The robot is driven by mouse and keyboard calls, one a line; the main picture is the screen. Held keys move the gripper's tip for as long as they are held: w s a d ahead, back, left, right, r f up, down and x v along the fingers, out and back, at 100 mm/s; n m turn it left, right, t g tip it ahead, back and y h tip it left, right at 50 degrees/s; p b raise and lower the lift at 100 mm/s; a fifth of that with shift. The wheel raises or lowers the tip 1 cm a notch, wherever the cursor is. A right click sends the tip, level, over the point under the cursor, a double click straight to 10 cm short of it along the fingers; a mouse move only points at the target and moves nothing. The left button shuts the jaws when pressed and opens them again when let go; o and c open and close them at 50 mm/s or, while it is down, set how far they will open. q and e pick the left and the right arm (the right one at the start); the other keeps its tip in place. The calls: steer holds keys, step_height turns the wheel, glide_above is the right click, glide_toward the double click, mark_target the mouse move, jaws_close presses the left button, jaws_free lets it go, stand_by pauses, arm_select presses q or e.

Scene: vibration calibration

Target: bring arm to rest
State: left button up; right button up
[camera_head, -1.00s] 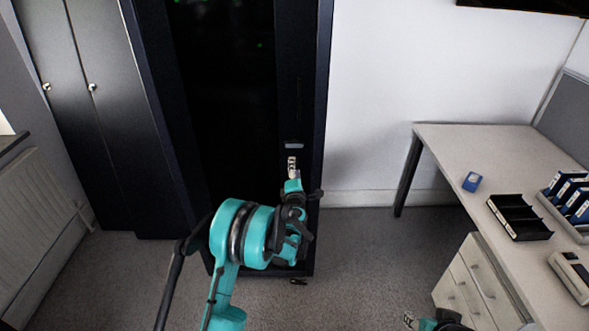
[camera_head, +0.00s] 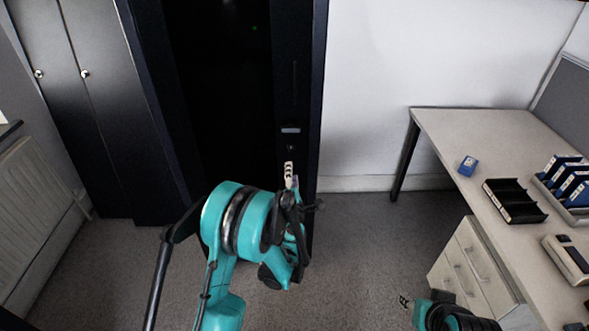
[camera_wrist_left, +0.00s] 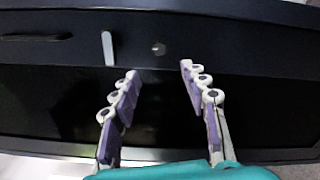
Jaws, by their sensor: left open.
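My left gripper (camera_head: 289,175) is in front of the dark cabinet (camera_head: 285,80), below a small light plate (camera_head: 291,130) on its frame. In the left wrist view the left gripper (camera_wrist_left: 158,70) is open, with nothing between its purple-padded fingers. The cabinet front (camera_wrist_left: 240,45) lies beyond the fingertips, with a light upright bar (camera_wrist_left: 107,48) and a small round knob (camera_wrist_left: 158,48). I see no contact with the cabinet. My right gripper (camera_head: 404,301) shows only partly at the bottom edge, beside the drawers; its fingers are too small to read.
Grey lockers (camera_head: 95,110) and a radiator (camera_head: 35,205) are at the left. Open carpet (camera_head: 350,240) lies between.

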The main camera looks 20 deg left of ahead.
arm_select(q)
steer(key=shift+r, duration=0.15)
steer(key=s+d+r+m+g+h, duration=0.2)
steer(key=s+d+r+m+h, duration=0.75)
steer(key=r+m, duration=0.5)
steer(key=s+a+f+m+g+y, duration=0.1)
steer(key=s+a+f+m+g, duration=0.1)
steer(key=s, duration=0.6)
steer(key=s+a+f+m+g+y, duration=0.2)
steer(key=s+f+m+g, duration=0.1)
steer(key=s, duration=0.6)
steer(key=s+a+f+m+g+y, duration=0.1)
steer(key=s+a+f+m+g, duration=0.2)
steer(key=s, duration=0.6)
step_height(320, 180, down, 3)
steer(key=shift+s+f+m, duration=0.15)
steer(key=shift+s+m, duration=0.05)
steer(key=shift+m, duration=0.75)
steer(key=shift+y, duration=0.25)
